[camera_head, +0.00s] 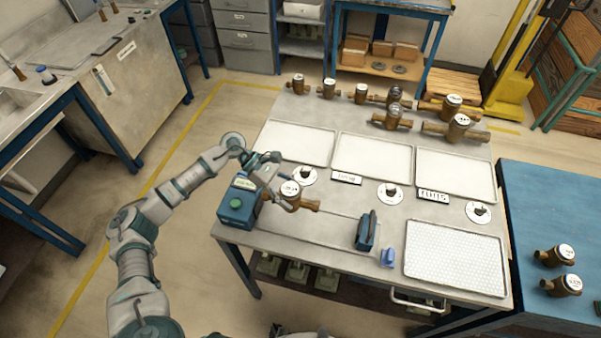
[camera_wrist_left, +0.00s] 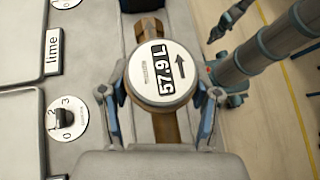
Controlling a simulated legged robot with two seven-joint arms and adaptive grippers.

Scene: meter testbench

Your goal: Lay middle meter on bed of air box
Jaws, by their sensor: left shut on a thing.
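My left gripper (camera_head: 278,192) is shut on a brass meter with a round white face (camera_head: 290,188). In the left wrist view the meter (camera_wrist_left: 162,75) shows a digit display and a black arrow, with a finger on either side of it. The meter is over the long grey bed (camera_head: 322,232) of the air box (camera_head: 238,203), near the box's right side. Whether it touches the bed is unclear. The air box is teal with a green button. A blue clamp block (camera_head: 367,231) stands at the bed's right end. A dark gripper-like end (camera_wrist_left: 228,22) shows in the left wrist view, its fingers unclear.
Several brass meters (camera_head: 395,116) stand at the back of the table. Three pale trays (camera_head: 372,158) lie before them, with dials (camera_head: 389,193) in front. A white perforated tray (camera_head: 455,258) is at front right. Two meters (camera_head: 555,256) sit on the blue side table.

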